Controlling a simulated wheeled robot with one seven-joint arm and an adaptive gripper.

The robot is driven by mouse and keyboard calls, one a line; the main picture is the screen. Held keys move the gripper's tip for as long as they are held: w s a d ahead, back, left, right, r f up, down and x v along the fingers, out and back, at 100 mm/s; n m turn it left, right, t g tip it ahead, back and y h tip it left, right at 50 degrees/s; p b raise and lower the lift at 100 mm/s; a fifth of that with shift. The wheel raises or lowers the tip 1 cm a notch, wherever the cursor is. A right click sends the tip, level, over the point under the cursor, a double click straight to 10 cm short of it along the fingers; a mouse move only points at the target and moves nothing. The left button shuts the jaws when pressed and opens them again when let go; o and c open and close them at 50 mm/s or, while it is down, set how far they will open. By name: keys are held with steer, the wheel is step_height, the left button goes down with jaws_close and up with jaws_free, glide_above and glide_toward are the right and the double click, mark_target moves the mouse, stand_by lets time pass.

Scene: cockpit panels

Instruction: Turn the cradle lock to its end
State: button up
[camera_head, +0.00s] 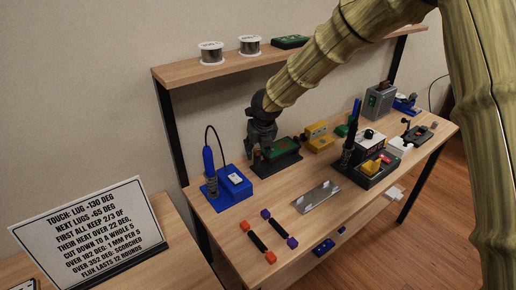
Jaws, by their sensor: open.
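My gripper (257,154) points down at the left end of a dark cradle-like holder (285,164) that carries a green board (281,149). The gripper is open. Its fingers overlap the left end of the holder in this view, and I cannot tell whether they touch it. No cradle lock can be made out clearly; that end of the holder is partly hidden behind my gripper.
A blue soldering iron stand (234,183) stands close on the left, and a yellow block (318,138) stands behind right. A black station (369,165) is at right. A metal bracket (316,196) and coloured-ended rods (258,241) lie in front. A shelf (225,66) runs above.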

steer(key=shift+s+r, duration=0.2)
steer(key=shift+r, duration=0.05)
steer(key=c, duration=0.7)
jaws_close()
